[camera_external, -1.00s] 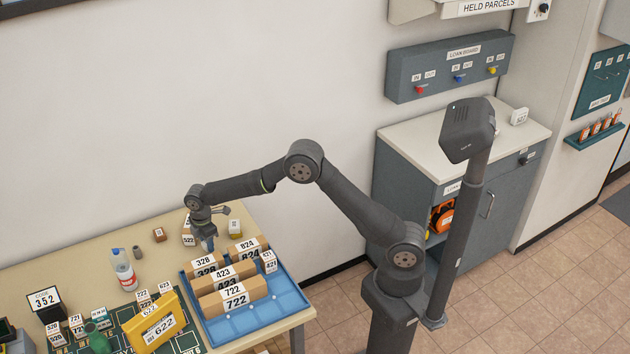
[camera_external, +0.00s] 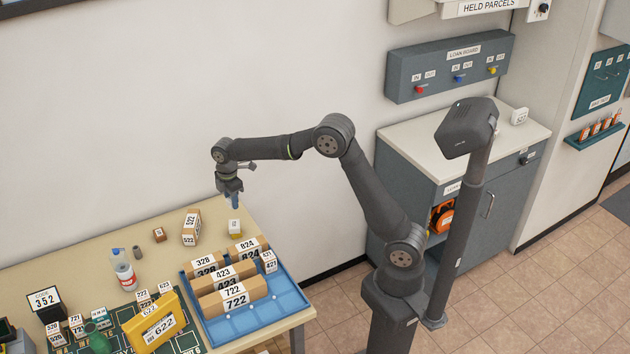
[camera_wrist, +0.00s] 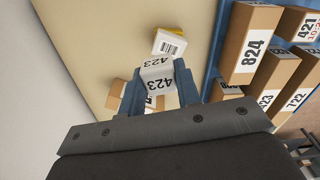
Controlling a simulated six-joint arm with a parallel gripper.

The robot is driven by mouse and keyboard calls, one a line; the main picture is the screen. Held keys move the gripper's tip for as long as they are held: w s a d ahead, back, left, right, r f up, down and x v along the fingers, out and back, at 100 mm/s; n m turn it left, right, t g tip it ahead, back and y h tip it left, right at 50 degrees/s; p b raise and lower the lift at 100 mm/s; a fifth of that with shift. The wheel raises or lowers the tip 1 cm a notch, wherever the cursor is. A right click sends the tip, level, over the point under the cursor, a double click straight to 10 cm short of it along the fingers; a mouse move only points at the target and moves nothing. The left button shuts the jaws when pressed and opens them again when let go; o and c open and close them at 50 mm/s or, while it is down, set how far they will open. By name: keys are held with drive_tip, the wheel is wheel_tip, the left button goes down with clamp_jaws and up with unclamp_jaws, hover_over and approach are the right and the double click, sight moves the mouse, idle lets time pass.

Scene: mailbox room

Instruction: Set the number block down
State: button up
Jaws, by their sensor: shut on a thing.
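My gripper (camera_external: 233,202) is shut on a white number block marked 423 (camera_wrist: 157,78). In the wrist view the block sits between the blue fingertips. In the external view the gripper points down above the back right part of the table (camera_external: 170,220), and the held block is hard to make out there. A white and yellow block with a barcode label (camera_external: 234,228) stands on the table below the gripper. It also shows just beyond the held block in the wrist view (camera_wrist: 169,43).
A blue tray (camera_external: 270,325) holds several cardboard parcels, including 722 (camera_external: 236,296) and 824 (camera_external: 247,249), to the right. A parcel marked 522 (camera_external: 191,227) and a small brown block (camera_external: 159,235) stand left of the gripper. A bottle (camera_external: 124,271) stands further left.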

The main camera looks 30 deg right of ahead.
drive_tip(key=w+d+m, duration=0.2)
drive_tip(key=w+d, duration=0.8)
drive_tip(key=d, duration=0.2)
drive_tip(key=a+f, duration=0.2)
drive_tip(key=a, duration=0.1)
drive_tip(key=a+f, duration=0.2)
drive_tip(key=a, duration=0.2)
drive_tip(key=a+f, duration=0.2)
drive_tip(key=a, duration=0.1)
drive_tip(key=shift+w+a+f, duration=0.3)
drive_tip(key=shift+a+f, duration=0.05)
drive_tip(key=shift+a, duration=0.05)
drive_tip(key=shift+a+f, duration=0.1)
drive_tip(key=shift+f, duration=1.95)
drive_tip(key=shift+f, duration=0.15)
drive_tip(key=o, duration=0.9)
drive_tip(key=shift+o, duration=0.2)
